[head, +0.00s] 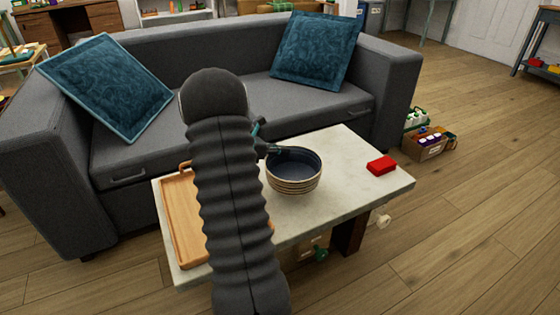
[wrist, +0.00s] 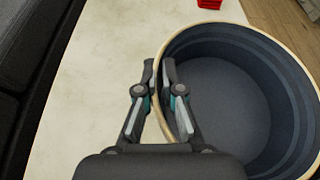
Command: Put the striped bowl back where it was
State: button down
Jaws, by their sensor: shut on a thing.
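The striped bowl (head: 295,172) has a dark blue inside and tan and cream bands outside. It is at the middle of the pale table (head: 350,160), upright; I cannot tell whether its base touches the top. In the wrist view the bowl (wrist: 245,85) fills the right side. My gripper (wrist: 158,75) is shut on its left rim, one finger inside and one outside. In the head view my gripper (head: 272,151) shows at the bowl's back left rim, partly hidden by my arm.
A wooden tray (head: 180,225) lies at the table's left, partly behind my arm. A red block (head: 382,166) lies to the right of the bowl and also shows in the wrist view (wrist: 209,4). A grey sofa (head: 230,100) stands behind the table.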

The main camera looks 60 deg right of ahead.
aim_at(280, 160)
jog(key=shift+w+f, duration=0.15)
jog(key=shift+f, duration=0.95)
jog(key=shift+w+f, duration=0.15)
jog(key=shift+f, duration=0.9)
jog(key=shift+f, duration=0.15)
jog(key=c, duration=1.3)
grip_release()
